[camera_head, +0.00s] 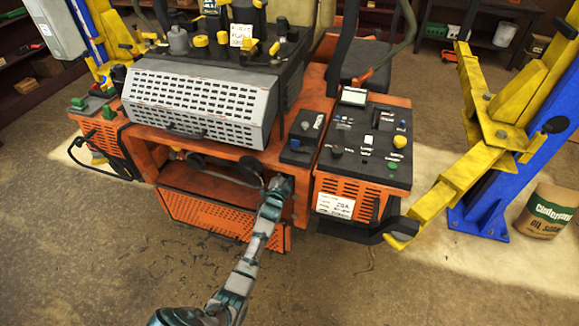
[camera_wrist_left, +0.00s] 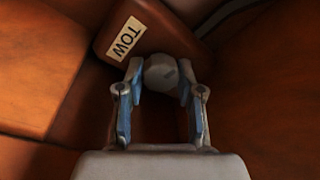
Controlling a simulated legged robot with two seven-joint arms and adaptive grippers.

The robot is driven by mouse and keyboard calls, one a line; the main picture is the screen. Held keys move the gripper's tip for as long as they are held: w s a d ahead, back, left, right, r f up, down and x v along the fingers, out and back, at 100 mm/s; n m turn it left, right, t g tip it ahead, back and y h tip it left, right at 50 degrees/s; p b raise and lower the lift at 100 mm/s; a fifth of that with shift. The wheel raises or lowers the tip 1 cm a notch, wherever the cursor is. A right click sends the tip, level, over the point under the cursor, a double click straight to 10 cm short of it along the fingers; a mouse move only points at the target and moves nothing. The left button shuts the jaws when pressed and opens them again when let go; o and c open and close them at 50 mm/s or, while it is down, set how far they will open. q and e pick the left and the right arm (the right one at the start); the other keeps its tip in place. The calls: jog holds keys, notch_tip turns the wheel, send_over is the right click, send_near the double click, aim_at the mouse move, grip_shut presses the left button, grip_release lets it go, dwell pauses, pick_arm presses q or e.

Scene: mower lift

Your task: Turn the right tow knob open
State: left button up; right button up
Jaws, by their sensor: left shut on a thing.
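The tow knob (camera_wrist_left: 162,73) is a round grey knob with a slot, in the left wrist view. It sits beside a cream label reading TOW (camera_wrist_left: 127,38) on an orange-brown housing. My left gripper (camera_wrist_left: 160,85) has its two blue-padded fingers on either side of the knob and is shut on it. In the head view my left gripper (camera_head: 280,187) reaches into the orange mower's (camera_head: 215,215) front, under the right end of the grey slotted cover. The knob is hidden there. My right gripper is not in view.
A control panel (camera_head: 365,145) with knobs and switches stands to the right of my left gripper. A yellow lift arm (camera_head: 455,185) on a blue post (camera_head: 485,205) is further right. The concrete floor in front is clear.

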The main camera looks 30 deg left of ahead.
pick_arm(q)
jog(key=shift+f+n, duration=0.3)
jog(key=shift+n, duration=0.5)
jog(key=shift+f, duration=0.1)
jog(key=o, duration=1)
jog(key=shift+o, duration=0.7)
jog(key=v, duration=1.2)
